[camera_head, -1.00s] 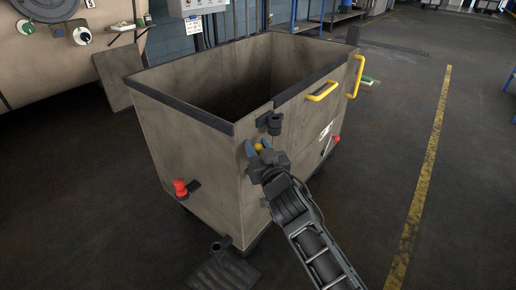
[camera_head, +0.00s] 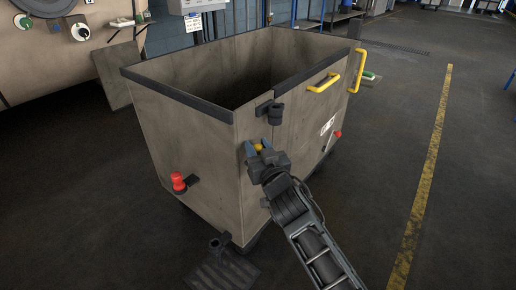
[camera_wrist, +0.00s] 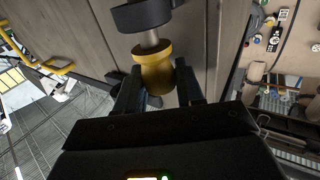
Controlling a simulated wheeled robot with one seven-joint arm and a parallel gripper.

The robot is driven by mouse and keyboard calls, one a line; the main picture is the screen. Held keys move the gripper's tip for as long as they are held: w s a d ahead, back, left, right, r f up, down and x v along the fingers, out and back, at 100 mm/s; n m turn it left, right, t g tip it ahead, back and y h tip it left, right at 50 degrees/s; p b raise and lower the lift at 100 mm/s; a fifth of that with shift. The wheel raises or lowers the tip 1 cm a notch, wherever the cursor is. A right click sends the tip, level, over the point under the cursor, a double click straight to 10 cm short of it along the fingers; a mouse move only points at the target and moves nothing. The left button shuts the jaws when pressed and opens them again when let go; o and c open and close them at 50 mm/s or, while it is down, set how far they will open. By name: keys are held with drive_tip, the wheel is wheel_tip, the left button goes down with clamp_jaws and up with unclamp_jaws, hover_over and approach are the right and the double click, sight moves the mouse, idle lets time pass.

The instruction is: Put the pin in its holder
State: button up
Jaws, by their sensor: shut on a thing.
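The pin has a yellow knob (camera_head: 258,147) and a bare metal shaft; the knob also shows in the wrist view (camera_wrist: 154,68). My gripper (camera_head: 257,148) is shut on the knob, one dark finger on each side in the wrist view (camera_wrist: 157,88). The holder is a dark bracket with a ring (camera_head: 276,112) on the cart's side near its top edge. In the head view the knob is below and left of it. In the wrist view the shaft lines up with a dark ring (camera_wrist: 140,14); I cannot tell how far the shaft goes into it.
The large grey-brown cart (camera_head: 195,150) stands close to my gripper. It has yellow handles (camera_head: 323,82), a red knob (camera_head: 178,182) at lower left and a dark foot pedal (camera_head: 222,266) near its base. The floor to the right is open, with a yellow line (camera_head: 428,190).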

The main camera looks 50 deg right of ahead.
drive_tip(key=o, duration=1.1)
drive_tip(key=shift+o, duration=0.3)
drive_tip(key=shift+a, duration=0.1)
drive_tip(key=shift+w+a+r, duration=0.1)
drive_tip(key=shift+w+a, duration=0.05)
drive_tip(key=v, duration=0.7)
drive_tip(key=shift+s+b, duration=0.3)
drive_tip(key=shift+s, duration=0.25)
